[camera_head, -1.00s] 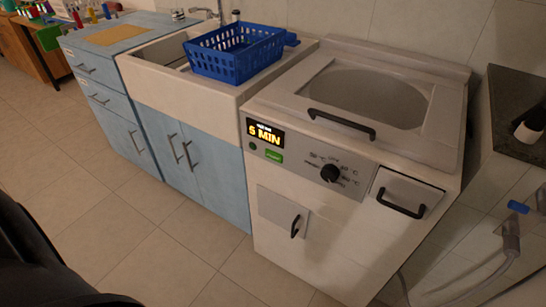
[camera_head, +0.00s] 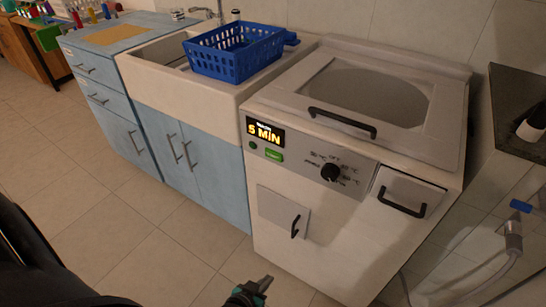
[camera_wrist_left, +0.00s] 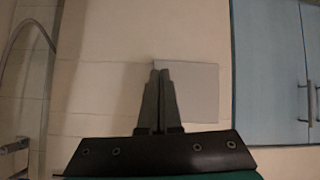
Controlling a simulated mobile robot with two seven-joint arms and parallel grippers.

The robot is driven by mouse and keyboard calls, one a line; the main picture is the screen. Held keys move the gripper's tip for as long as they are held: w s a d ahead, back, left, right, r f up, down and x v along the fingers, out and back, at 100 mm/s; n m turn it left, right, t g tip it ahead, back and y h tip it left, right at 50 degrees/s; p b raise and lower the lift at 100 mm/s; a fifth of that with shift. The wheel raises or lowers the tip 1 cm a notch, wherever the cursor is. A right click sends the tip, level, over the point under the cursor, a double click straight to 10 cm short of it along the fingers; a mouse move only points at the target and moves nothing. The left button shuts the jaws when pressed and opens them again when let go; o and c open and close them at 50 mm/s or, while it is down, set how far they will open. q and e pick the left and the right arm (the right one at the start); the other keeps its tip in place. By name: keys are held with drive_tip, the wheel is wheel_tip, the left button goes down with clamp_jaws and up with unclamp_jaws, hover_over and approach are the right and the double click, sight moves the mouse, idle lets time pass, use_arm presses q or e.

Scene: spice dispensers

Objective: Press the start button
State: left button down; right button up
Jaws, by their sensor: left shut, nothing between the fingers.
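The green start button (camera_head: 274,155) is on the front panel of the white machine (camera_head: 345,240), below the lit "5 MIN" display (camera_head: 265,132) and left of the black knob (camera_head: 331,172). My left gripper (camera_head: 266,281) shows at the bottom of the head view, low in front of the machine and well below the button. It is shut and empty. In the left wrist view its closed fingers (camera_wrist_left: 160,75) point at a pale surface with a lighter square panel (camera_wrist_left: 190,92); the button does not show there. My right gripper is not in view.
A blue cabinet with a sink (camera_head: 190,75) and a blue basket (camera_head: 235,52) adjoins the machine on its left. Black handles (camera_head: 342,122) stick out from the machine. A hose (camera_head: 512,245) hangs at the right. The tiled floor in front is clear.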

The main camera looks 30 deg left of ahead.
use_arm(q)
drive_tip(key=w+a+r+n+t+y, duration=0.1)
drive_tip(key=w+r+n+t, duration=0.15)
drive_tip(key=w+r, duration=0.4)
drive_tip(key=n+t+y+b, duration=0.1)
drive_tip(key=n+t+y, duration=0.2)
drive_tip(key=n+y, duration=0.35)
approach(274, 155)
wheel_tip(274, 155, down, 7)
drive_tip(key=s, duration=0.3)
drive_tip(key=s+a+r+n+g+y, duration=0.1)
drive_tip(key=a+r+n+g+y, duration=0.2)
drive_tip(key=r+n, duration=0.3)
drive_tip(key=shift+a+n+y+b, duration=0.3)
drive_tip(key=shift+a+n+y, duration=0.1)
drive_tip(key=shift+n+y, duration=0.55)
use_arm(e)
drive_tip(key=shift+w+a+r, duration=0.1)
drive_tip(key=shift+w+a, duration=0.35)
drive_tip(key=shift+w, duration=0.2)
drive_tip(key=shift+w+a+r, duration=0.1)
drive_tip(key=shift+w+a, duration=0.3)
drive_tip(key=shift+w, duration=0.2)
use_arm(q)
drive_tip(key=shift+w+g, duration=0.15)
drive_tip(key=shift+g, duration=0.1)
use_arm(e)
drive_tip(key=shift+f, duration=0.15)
